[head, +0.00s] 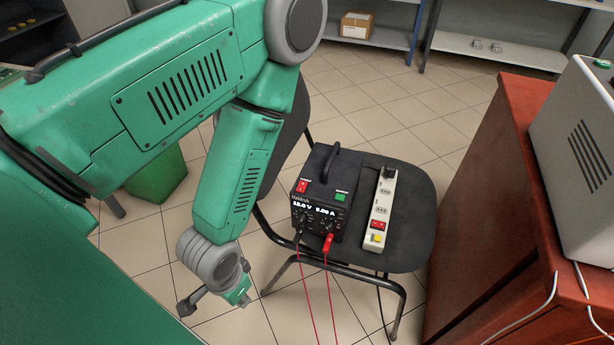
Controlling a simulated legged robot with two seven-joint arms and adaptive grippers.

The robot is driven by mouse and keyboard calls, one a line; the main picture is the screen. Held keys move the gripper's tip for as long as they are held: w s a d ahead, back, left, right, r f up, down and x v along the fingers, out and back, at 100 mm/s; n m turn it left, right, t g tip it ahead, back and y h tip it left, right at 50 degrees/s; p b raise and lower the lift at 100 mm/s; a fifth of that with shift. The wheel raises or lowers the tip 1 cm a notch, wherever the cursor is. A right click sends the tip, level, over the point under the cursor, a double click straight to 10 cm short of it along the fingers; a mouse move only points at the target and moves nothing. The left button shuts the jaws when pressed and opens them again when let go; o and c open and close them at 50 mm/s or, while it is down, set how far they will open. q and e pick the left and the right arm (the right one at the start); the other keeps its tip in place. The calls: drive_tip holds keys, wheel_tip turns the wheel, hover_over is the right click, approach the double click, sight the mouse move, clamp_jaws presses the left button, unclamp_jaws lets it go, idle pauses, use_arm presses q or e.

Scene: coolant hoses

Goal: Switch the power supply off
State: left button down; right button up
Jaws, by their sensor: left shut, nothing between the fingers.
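The power supply (320,200) is a black box with a carrying handle, standing on the seat of a black chair (409,240). Its front has a red switch (302,186), a green button (341,195) and a lit white display reading about 12.0 V and 2.00 A. A red plug (327,243) and a dark plug sit in its lower front, with thin red leads hanging down. My left gripper (187,306) is shut and empty, low in front of the chair and left of the power supply, apart from it. My right gripper is out of view.
A white power strip (381,205) with a red switch and a dark plug lies right of the power supply. A red-brown cabinet (485,200) bearing a grey machine (580,150) stands at right. A green bin (158,176) is behind my arm. Tiled floor is open behind the chair.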

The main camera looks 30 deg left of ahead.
use_arm(q)
drive_tip(key=w+a+r+n+t+p, duration=0.1)
drive_tip(key=w+r, duration=0.4)
drive_tip(key=w, duration=0.3)
drive_tip(key=w+a+r+n+t+p, duration=0.1)
drive_tip(key=w+r, duration=0.3)
drive_tip(key=w, duration=0.5)
wheel_tip(320, 180, up, 11)
drive_tip(key=n+t+p, duration=0.1)
drive_tip(key=p, duration=0.1)
hover_over(304, 184)
drive_tip(key=s+d, duration=0.1)
drive_tip(key=s, duration=0.3)
drive_tip(key=shift+s+d+y, duration=0.1)
drive_tip(key=shift+d+y, duration=0.1)
drive_tip(key=shift+y, duration=0.2)
drive_tip(key=shift+a+f, duration=0.1)
drive_tip(key=shift+f, duration=0.05)
drive_tip(key=b+x, duration=0.3)
drive_tip(key=x, duration=0.9)
drive_tip(key=shift+s+f+b, duration=0.1)
drive_tip(key=shift+f+b, duration=0.25)
drive_tip(key=shift+b, duration=0.05)
drive_tip(key=shift+f, duration=0.6)
